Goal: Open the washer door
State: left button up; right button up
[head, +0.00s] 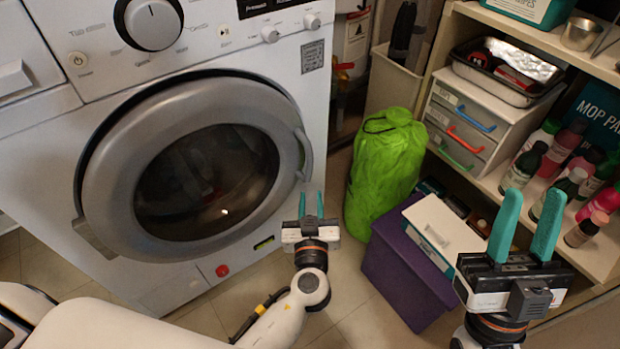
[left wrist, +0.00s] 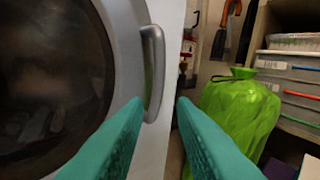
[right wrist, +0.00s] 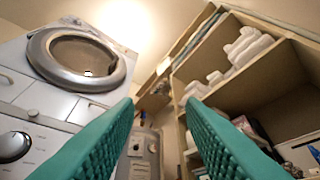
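The washer (head: 60,150) fills the left of the head view. Its round door (head: 110,190) has a wide grey rim and dark glass, and looks shut, with a dark gap along its upper left edge. The door handle (head: 305,155) is a grey curved bar on the door's right side; it also shows in the left wrist view (left wrist: 153,75). My left gripper (head: 311,206) is open and empty, just below the handle, with its fingers pointing up towards it. My right gripper (head: 527,225) is open and empty, away to the right in front of the shelves.
A green bag (head: 385,170) stands right of the washer. Shelves with drawers (head: 465,125) and several bottles (head: 525,165) are on the right. A second machine (right wrist: 75,60) shows in the right wrist view.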

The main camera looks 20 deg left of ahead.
aim_at(310, 163)
pick_arm(q)
jog(key=x, duration=0.4)
jog(key=r+x, duration=0.1)
jog(key=x, duration=0.7)
jog(key=shift+a+r, duration=0.1)
jog(key=shift+r, duration=0.1)
grip_shut()
